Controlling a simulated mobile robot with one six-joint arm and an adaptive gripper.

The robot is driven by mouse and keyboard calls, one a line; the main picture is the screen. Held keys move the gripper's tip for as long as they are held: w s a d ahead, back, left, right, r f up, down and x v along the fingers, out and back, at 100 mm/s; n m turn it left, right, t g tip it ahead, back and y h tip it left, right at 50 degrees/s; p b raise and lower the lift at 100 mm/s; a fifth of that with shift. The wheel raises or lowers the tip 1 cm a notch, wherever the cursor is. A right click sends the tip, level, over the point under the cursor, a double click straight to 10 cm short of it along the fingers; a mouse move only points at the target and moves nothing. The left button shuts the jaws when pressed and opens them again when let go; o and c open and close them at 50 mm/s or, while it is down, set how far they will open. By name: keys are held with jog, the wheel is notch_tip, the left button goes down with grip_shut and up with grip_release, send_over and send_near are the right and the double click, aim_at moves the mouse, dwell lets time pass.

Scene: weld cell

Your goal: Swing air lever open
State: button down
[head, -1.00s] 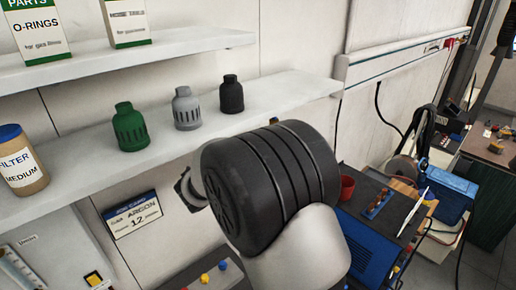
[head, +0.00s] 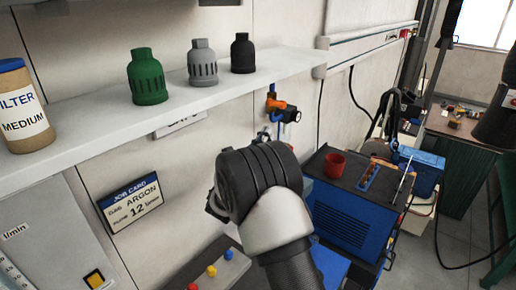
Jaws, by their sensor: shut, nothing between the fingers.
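An orange lever (head: 275,103) sits on a blue pipe on the back wall, just below the shelf's right part. A dark round fitting (head: 292,115) is beside it on the right. I cannot tell the lever's exact angle at this size. The large dark joint of my arm is in the centre, below and left of the lever, and hides part of the wall below it. My gripper does not show clearly; the arm hides it or it is out of view.
A shelf (head: 100,150) above left holds a filter canister (head: 24,108) and green (head: 148,78), grey (head: 202,64) and black (head: 243,54) bottle-shaped caps. A job card (head: 132,203) hangs below. A blue machine (head: 345,218) with a red cup (head: 334,164) stands right of my arm.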

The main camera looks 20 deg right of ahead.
aim_at(272, 102)
jog(key=w+d+r, duration=0.2)
jog(key=w+r, duration=0.1)
jog(key=r, duration=0.1)
jog(key=shift+w+d+r, duration=0.2)
jog(key=shift+d+r, duration=0.15)
jog(key=shift+r+p, duration=0.15)
jog(key=shift+p, duration=0.25)
jog(key=shift+a+r+g+y+p, duration=0.1)
jog(key=shift+r+g+y+p, duration=0.15)
jog(key=shift+p, duration=0.2)
jog(key=shift+r+g+y+p, duration=0.25)
jog(key=shift+p, duration=0.3)
jog(key=r+g+y+p, duration=0.1)
jog(key=p, duration=0.1)
jog(key=shift+r+m+p, duration=0.3)
jog(key=shift+r, duration=0.05)
jog(key=shift+w+d+r, duration=0.1)
jog(key=shift+d+r, duration=0.1)
jog(key=shift+r, duration=0.45)
jog(key=shift+w+d+r, duration=0.1)
jog(key=shift+d+r, duration=0.05)
jog(key=shift+r, duration=0.5)
jog(key=shift+w+d+r, duration=0.1)
jog(key=shift+d+r, duration=0.15)
jog(key=shift+r, duration=0.15)
